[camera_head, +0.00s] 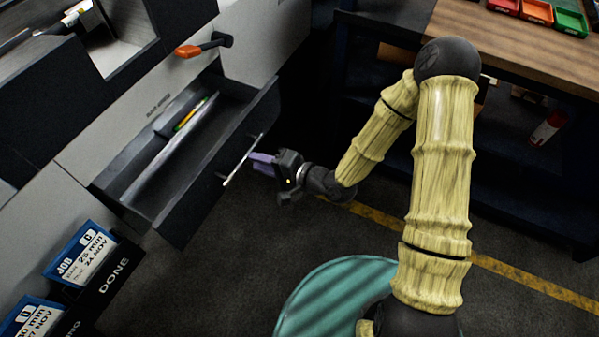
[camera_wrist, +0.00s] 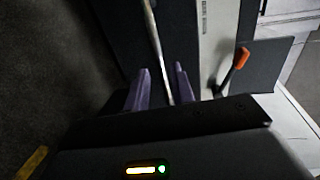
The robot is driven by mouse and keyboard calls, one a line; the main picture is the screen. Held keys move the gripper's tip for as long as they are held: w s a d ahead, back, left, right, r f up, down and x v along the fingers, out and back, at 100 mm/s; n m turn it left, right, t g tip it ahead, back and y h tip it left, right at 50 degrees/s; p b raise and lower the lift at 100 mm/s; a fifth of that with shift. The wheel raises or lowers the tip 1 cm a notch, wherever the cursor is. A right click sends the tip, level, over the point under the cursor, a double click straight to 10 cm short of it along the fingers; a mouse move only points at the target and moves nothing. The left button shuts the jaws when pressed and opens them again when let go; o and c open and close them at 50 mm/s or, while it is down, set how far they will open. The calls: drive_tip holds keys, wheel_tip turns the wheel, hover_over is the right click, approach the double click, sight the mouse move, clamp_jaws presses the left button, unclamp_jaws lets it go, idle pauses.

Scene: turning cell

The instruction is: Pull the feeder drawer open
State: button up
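The feeder drawer (camera_head: 185,205) stands pulled out from the grey cabinet, with its inside in view. Its pale bar handle (camera_head: 240,163) is on the dark front and also shows in the wrist view (camera_wrist: 154,38). My gripper (camera_head: 262,162) is at the handle with its purple fingers pointing at the drawer front. In the wrist view the fingers (camera_wrist: 162,82) are apart, with the bar running between them and a gap visible on each side. Contact with the bar cannot be made out.
An orange-tipped lever (camera_head: 192,51) sticks out above the drawer. Pencils (camera_head: 190,114) and a long pale strip lie inside it. Job cards (camera_head: 82,257) stand at lower left. A wooden-topped bench (camera_head: 510,45) is at right. The floor before the drawer is clear.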

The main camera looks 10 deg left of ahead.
drive_tip(key=p+v, duration=0.8)
drive_tip(key=v, duration=0.4)
idle(0.4)
